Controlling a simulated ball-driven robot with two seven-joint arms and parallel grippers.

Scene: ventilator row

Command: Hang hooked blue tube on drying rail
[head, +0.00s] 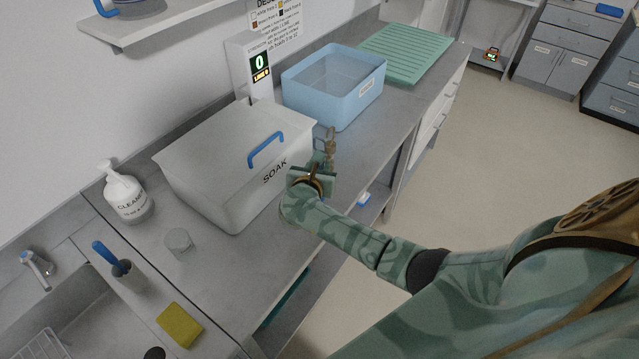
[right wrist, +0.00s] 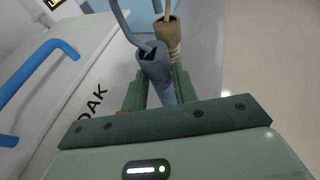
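My right gripper (head: 322,164) is beside the front right side of the SOAK bin, above the counter's front edge. In the right wrist view the blue-grey tube (right wrist: 154,66) stands between the two green fingers of this gripper (right wrist: 158,92), which look closed on it. A thin curved blue-grey hook (right wrist: 124,22) rises by its open end. A tan tubular piece (right wrist: 170,32) shows just beyond it; I cannot tell if they are joined. It shows small and brown in the head view (head: 331,143). My left gripper is out of view. I cannot make out a drying rail.
The white SOAK bin (head: 215,190) with a blue-handled lid stands on the counter. Behind it are a counter display (head: 259,70), a blue open tub (head: 320,107) and a green ribbed mat (head: 405,50). A cleaner bottle (head: 127,196), clear cup (head: 179,242) and yellow sponge (head: 180,325) are nearer.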

